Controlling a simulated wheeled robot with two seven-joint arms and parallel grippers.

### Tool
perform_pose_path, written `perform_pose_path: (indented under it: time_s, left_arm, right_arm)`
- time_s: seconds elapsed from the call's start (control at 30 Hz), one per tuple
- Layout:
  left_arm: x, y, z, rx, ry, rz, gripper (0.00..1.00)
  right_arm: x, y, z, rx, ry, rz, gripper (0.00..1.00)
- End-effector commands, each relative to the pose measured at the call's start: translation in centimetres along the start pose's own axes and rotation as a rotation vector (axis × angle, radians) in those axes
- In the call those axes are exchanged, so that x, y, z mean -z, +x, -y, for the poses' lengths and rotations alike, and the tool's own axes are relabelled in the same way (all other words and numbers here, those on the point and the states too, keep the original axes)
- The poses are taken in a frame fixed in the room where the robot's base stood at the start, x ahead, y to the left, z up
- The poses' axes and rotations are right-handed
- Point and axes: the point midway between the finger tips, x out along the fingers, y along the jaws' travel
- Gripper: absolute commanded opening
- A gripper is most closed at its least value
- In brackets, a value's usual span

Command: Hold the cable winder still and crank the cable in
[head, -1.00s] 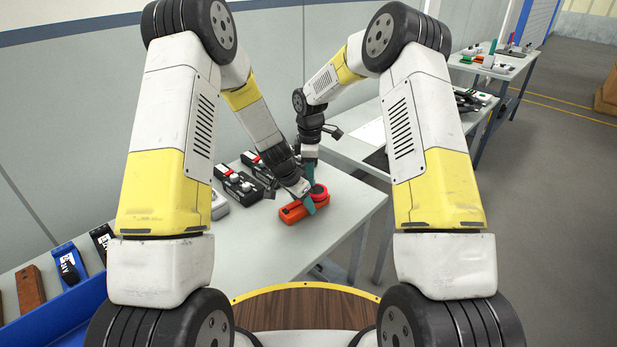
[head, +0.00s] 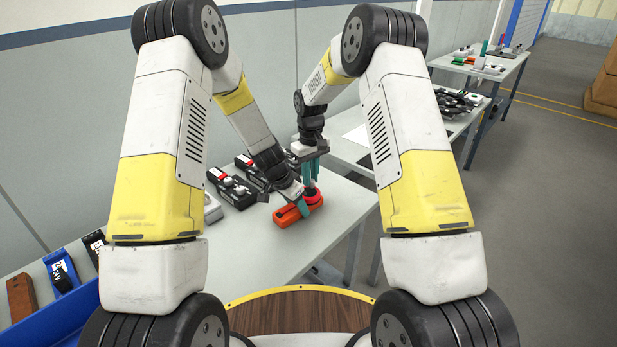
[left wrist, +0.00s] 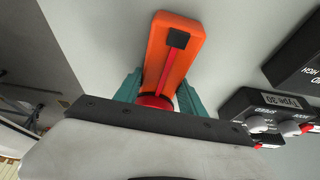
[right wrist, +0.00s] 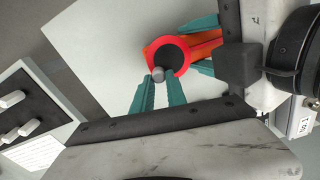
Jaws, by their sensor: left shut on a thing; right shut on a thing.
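The cable winder has an orange body (head: 285,217) lying on the grey table, with a red drum (head: 313,197) at its right end. My left gripper (left wrist: 158,92) is shut on the orange body, with a teal finger on each side of it near the drum. In the right wrist view the red drum (right wrist: 181,62) has a black centre and a grey crank knob (right wrist: 158,74) at its edge. My right gripper (right wrist: 158,88) comes from above and is shut on that knob. In the head view the right gripper (head: 311,178) stands over the drum. No loose cable is clear to me.
Black devices with red and white parts (head: 232,187) stand behind the winder, close to my left gripper. A blue bin (head: 50,322) is at the lower left, beside a brown block (head: 22,294). The table (head: 335,225) is clear in front and right of the winder.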

Motion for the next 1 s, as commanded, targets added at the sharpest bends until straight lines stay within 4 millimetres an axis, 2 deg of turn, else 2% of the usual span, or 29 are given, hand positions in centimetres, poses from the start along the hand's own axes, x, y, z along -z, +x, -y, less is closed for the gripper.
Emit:
perform_pose_path:
  time_s: [0.03,0.4,1.0]
  left_arm:
    - [0.69,-0.20,0.34,0.011,0.000,-0.013,0.00]
    - [0.80,-0.21,0.22,0.009,0.002,-0.014,0.00]
    - [0.83,-0.26,0.24,0.010,0.002,-0.015,0.00]
  right_arm:
    - [-0.36,0.32,0.65,0.011,0.035,0.014,0.00]
    - [-0.70,0.38,0.41,0.012,0.245,0.016,0.00]
    - [-0.86,0.43,0.21,0.011,0.306,0.017,0.00]
